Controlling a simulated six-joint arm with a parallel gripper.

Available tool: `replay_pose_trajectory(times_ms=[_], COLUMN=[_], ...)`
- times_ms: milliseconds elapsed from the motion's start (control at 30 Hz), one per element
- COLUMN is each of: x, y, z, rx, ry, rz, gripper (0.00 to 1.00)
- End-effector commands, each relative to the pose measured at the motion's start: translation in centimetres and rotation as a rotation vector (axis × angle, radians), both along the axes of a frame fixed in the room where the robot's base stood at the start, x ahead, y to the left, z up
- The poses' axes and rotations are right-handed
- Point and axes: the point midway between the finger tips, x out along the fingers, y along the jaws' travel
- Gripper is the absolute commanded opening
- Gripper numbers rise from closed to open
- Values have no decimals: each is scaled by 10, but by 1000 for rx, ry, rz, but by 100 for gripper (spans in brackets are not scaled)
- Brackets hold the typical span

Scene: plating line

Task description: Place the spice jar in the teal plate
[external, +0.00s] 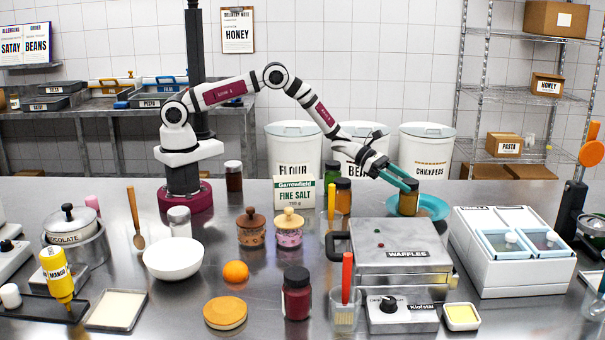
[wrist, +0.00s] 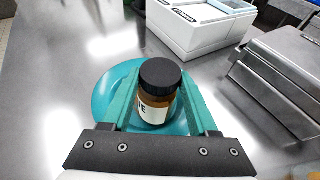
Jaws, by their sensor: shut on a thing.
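The spice jar (external: 408,203) is a small amber jar with a black lid and a white label. In the wrist view the jar (wrist: 158,92) stands upright between the two teal fingers of my gripper (wrist: 160,100), which is shut on it. The teal plate (external: 433,207) lies on the steel counter at the right, behind the waffle maker. In the wrist view the plate (wrist: 108,95) surrounds the jar, which is over it. I cannot tell whether the jar's base touches the plate. In the external view my gripper (external: 404,187) reaches down over the plate's left part.
The waffle maker (external: 400,250) stands in front of the plate, and a white topping station (external: 515,262) stands to its right. White bins (external: 425,150) stand behind.

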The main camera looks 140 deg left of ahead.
Motion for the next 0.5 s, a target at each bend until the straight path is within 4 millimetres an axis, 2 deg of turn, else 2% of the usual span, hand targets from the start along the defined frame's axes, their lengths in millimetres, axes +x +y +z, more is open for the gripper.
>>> replay_pose_trajectory(times_ms=[167,200,367,500], x=[0,0,0,0], y=[0,0,0,0], z=[-1,-3,-2,-2], rx=[0,-1,-1,-1], ry=[0,0,0,0], rz=[0,0,0,0], gripper=[0,62,90,90])
